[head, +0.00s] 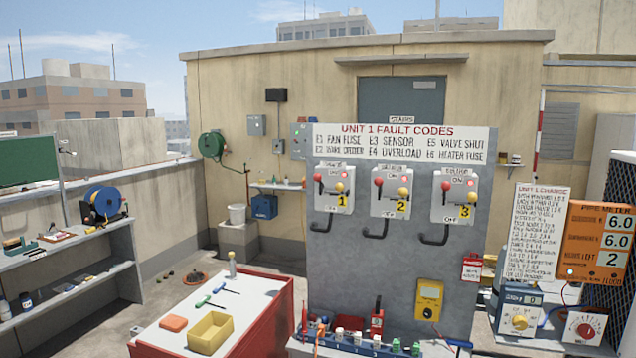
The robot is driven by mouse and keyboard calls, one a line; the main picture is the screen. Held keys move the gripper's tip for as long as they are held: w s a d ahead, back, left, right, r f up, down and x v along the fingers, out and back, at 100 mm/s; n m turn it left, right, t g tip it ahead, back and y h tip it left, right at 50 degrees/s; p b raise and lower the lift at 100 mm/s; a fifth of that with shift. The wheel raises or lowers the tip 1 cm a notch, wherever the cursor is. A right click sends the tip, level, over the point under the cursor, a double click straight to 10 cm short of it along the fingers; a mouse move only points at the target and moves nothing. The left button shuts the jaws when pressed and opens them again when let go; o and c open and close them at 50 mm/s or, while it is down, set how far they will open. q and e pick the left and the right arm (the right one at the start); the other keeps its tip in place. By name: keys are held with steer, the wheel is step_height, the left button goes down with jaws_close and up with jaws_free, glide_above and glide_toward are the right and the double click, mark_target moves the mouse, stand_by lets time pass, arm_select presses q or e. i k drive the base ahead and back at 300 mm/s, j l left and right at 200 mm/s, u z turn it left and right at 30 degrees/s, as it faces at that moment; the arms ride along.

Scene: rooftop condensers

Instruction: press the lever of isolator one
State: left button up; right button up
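Isolator one (334,203) is a pale grey switch box at the left of a row of three on the grey panel. It carries a yellow tag with a 1 (342,201). Neither of my grippers shows in this view.
A red-sided cabinet with a white top (262,285) stands front left, bearing a yellow bin (209,332) and tools. A yellow meter (429,300) hangs low on the panel. An orange pipe meter (595,242) stands at right. Shelves (75,262) line the left.

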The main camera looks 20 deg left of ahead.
mark_target(317, 178)
steer(key=i+j+z, duration=0.15)
steer(key=i+j, duration=0.2)
steer(key=i, duration=0.2)
steer(key=i+j+z, duration=0.2)
steer(key=i+j, duration=0.25)
steer(key=i, duration=0.1)
